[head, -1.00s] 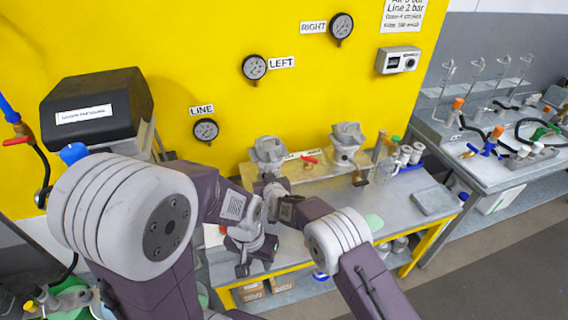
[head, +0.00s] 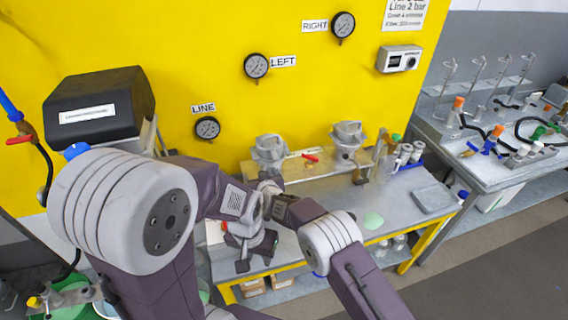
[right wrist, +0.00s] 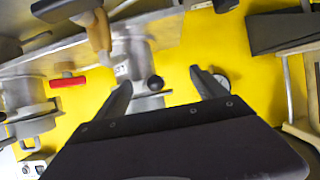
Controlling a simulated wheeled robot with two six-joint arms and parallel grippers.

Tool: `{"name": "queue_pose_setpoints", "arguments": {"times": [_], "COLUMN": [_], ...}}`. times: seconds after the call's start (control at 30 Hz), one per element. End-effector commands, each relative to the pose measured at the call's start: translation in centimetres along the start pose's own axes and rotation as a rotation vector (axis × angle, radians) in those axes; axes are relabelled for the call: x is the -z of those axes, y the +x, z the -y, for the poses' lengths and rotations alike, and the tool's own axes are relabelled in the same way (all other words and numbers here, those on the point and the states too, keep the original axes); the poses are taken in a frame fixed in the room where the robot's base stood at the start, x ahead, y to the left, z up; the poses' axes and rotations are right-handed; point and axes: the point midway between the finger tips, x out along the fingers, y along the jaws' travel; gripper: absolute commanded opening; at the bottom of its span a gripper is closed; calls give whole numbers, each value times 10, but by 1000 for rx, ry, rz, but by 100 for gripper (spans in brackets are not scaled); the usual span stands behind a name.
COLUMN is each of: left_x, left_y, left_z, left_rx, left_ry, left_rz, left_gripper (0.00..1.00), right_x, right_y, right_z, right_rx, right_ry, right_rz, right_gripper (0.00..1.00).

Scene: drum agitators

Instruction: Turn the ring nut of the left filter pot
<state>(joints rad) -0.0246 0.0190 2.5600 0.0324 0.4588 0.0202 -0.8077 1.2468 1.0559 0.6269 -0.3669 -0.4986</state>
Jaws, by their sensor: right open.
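The left filter pot (head: 269,150), a grey pot with a lugged top, stands upright on the shelf against the yellow panel. In the right wrist view, a grey pot that looks like the left one (right wrist: 133,52) lies beyond my right gripper (right wrist: 160,92). My right gripper is open, its fingers apart, with a black knob showing between them; I see no contact. In the head view its fingertips are hidden behind my arm links. My left gripper (head: 252,256) hangs over the lower bench, in front of the pots; its finger gap is unclear.
The right filter pot (head: 348,137) stands farther right, with a red-handled valve (head: 310,157) between the pots. Gauges labelled LEFT (head: 256,66), RIGHT (head: 343,25) and LINE (head: 207,128) hang above. A grey tray (head: 434,198) lies on the bench's right end.

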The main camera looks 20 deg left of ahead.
Motion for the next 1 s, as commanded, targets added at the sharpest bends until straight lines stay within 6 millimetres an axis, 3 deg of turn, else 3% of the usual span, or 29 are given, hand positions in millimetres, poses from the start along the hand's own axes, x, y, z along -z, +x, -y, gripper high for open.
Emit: {"name": "queue_pose_setpoints", "arguments": {"times": [0.27, 0.7, 1.0], "left_x": [0, 2, 2], "left_y": [0, -21, -22], "left_z": [0, 0, 0], "left_rx": [0, 0, 0], "left_ry": [0, 0, -1], "left_rz": [0, 0, -1], "left_gripper": [36, 36, 36], "right_x": [0, 2, -1], "right_y": [-1, -61, -70], "right_z": [-1, -1, 0], "right_rx": [-1, -1, 0], "right_ry": [1, 0, 0], "right_rz": [1, 2, 1], "right_gripper": [82, 82, 82]}}
